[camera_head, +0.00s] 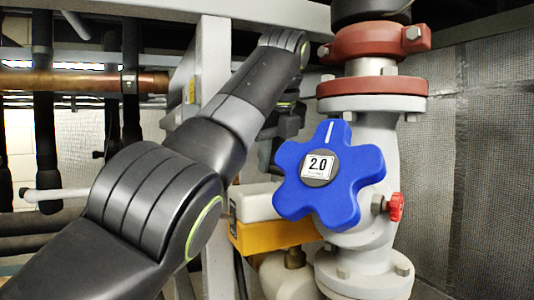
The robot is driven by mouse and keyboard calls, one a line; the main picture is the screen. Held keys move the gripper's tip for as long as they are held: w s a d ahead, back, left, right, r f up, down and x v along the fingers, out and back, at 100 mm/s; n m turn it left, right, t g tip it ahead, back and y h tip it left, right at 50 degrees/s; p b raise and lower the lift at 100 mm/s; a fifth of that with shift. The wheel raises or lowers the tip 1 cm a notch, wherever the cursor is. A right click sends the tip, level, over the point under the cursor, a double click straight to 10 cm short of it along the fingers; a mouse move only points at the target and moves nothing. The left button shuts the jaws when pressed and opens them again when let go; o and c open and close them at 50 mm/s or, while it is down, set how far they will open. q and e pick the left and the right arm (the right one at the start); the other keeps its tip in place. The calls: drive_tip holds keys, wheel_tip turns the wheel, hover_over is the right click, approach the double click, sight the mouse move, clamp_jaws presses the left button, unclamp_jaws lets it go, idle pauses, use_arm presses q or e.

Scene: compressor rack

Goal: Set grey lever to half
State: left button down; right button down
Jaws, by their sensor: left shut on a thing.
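My left arm comes in from the lower left and reaches up to the top middle. Its wrist bends down behind the blue star-shaped knob, and my left gripper (287,122) shows only as a dark, partly covered shape just above and left of that knob. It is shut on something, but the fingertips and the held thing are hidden. I cannot make out a grey lever at the gripper. A pale grey-white handle (57,192) sticks out sideways at the far left, well apart from the gripper. My right gripper is not in view.
The blue knob (345,185) marked 2.0 stands in front of a grey pipe (378,135) with red flanges (372,87). A small red valve knob (396,207) is right of it. A yellow and white box (268,236) sits below. A grey post (214,60) rises behind my arm.

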use_arm(q)
drive_tip(key=shift+a, duration=0.1)
drive_tip(key=c, duration=1.7)
unclamp_jaws()
drive_tip(key=o, duration=0.3)
drive_tip(key=shift+a, duration=0.1)
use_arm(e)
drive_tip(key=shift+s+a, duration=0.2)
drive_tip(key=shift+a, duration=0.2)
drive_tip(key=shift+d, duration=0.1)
